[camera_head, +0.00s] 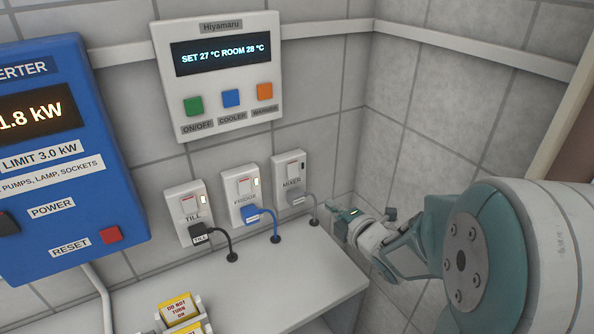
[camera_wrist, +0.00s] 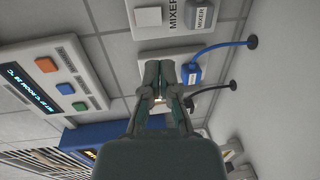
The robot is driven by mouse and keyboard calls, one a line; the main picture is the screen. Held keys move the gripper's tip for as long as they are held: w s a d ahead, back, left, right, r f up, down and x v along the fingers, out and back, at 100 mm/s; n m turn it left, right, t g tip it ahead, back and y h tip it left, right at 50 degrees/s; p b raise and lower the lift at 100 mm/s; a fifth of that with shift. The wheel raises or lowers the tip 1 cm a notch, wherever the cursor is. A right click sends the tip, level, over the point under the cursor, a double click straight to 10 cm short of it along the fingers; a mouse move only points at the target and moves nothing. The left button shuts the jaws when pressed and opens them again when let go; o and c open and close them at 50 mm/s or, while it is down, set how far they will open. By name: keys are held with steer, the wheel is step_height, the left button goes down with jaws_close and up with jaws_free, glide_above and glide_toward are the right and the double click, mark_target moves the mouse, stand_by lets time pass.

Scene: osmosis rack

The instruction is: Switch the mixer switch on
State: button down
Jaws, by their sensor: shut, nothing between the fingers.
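The mixer socket plate (camera_head: 277,185) is the rightmost of three on the back wall, with a white rocker switch (camera_head: 292,168) above the MIXER label. A grey plug (camera_head: 297,198) sits in its lower part. Whether its rocker is on is too small to tell. My gripper (camera_head: 338,213) is shut and empty, in front of the walls and to the right of and below the mixer switch. In the wrist view, the mixer rocker (camera_wrist: 148,17) is at the top, ahead of my shut fingertips (camera_wrist: 160,67), which overlap the fridge socket in the picture.
The fridge socket (camera_head: 230,189) with a blue plug and the till socket (camera_head: 171,203) with a black plug stand to the left. A blue inverter box (camera_head: 70,190) and a thermostat panel (camera_head: 215,110) hang on the wall. Cables enter the white counter (camera_head: 300,275) below.

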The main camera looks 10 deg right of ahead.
mark_target(294, 178)
steer(key=shift+a, duration=0.3)
steer(key=x, duration=1.4)
steer(key=shift+w+f, duration=0.1)
steer(key=shift+w, duration=0.1)
